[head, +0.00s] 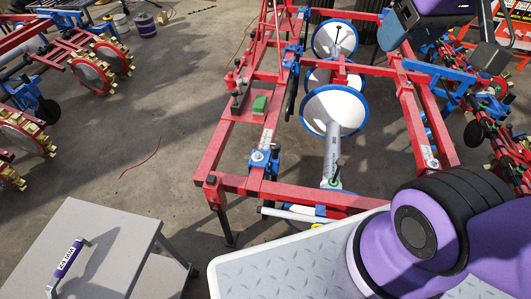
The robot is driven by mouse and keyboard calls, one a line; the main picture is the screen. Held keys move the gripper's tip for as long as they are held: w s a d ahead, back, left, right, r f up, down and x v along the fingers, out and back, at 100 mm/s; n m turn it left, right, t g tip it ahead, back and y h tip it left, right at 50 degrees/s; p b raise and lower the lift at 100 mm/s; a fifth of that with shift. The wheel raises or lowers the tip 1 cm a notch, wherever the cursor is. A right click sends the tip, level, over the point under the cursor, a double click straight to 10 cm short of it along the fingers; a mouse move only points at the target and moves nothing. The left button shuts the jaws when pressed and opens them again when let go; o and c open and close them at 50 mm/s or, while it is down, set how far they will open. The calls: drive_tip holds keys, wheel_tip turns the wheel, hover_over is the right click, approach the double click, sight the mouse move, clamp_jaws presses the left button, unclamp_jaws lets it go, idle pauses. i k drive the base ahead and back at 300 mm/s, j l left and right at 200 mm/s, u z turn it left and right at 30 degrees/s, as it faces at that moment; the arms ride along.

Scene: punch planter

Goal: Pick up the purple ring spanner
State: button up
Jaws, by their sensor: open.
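The purple ring spanner (68,258) lies on the grey top of a small table (118,236) at the lower left of the head view. Its handle is purple with a white "22 MM" label, and its metal ends are bent. My gripper (441,42) is at the top right, partly cut off by the picture edge. It is open, with nothing seen between its jaws, and is far from the spanner, high over the red frame. My purple arm shows at the lower right.
A red planter frame (330,196) with white, blue-rimmed hoppers (333,108) stands between my gripper and the table. A light tread-plate surface (285,268) lies at the bottom middle. Red and gold punch wheels (92,72) stand at the left. Bare floor (150,120) lies between.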

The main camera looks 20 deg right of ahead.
sight(62, 270)
drive_tip(key=u, duration=1.95)
drive_tip(key=i+u, duration=0.3)
drive_tip(key=i, duration=0.15)
drive_tip(key=i+u, duration=0.3)
drive_tip(key=i+l, duration=0.05)
drive_tip(key=i, duration=0.05)
